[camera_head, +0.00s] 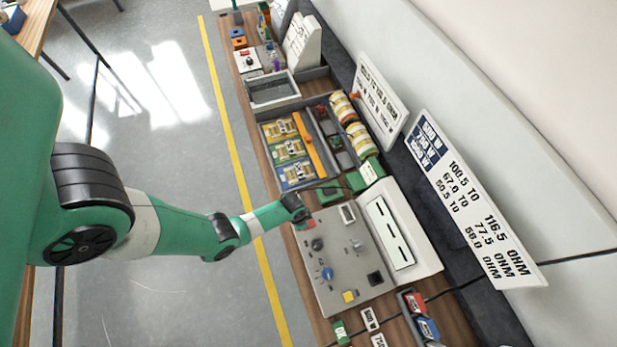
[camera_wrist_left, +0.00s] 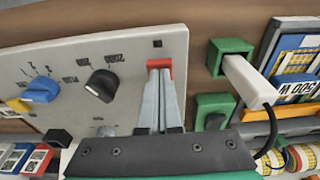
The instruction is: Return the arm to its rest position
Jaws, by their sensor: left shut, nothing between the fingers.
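My left arm, green with black joints, comes in from the left in the head view. Its gripper (camera_head: 304,219) is at the upper left corner of the grey control panel (camera_head: 330,285). In the left wrist view the two slim grey fingers (camera_wrist_left: 158,82) are together and hold nothing. Their tips are at a red block (camera_wrist_left: 160,66) on the panel face (camera_wrist_left: 60,60); I cannot tell whether they touch it. My right gripper is not in view.
A blue knob (camera_wrist_left: 42,88) and a black knob (camera_wrist_left: 101,85) stand on the panel. A green socket with a white plug (camera_wrist_left: 248,82) and black cable is beside it. Boards (camera_head: 290,149) lie in a tray. The floor (camera_head: 180,110) left of the bench is clear.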

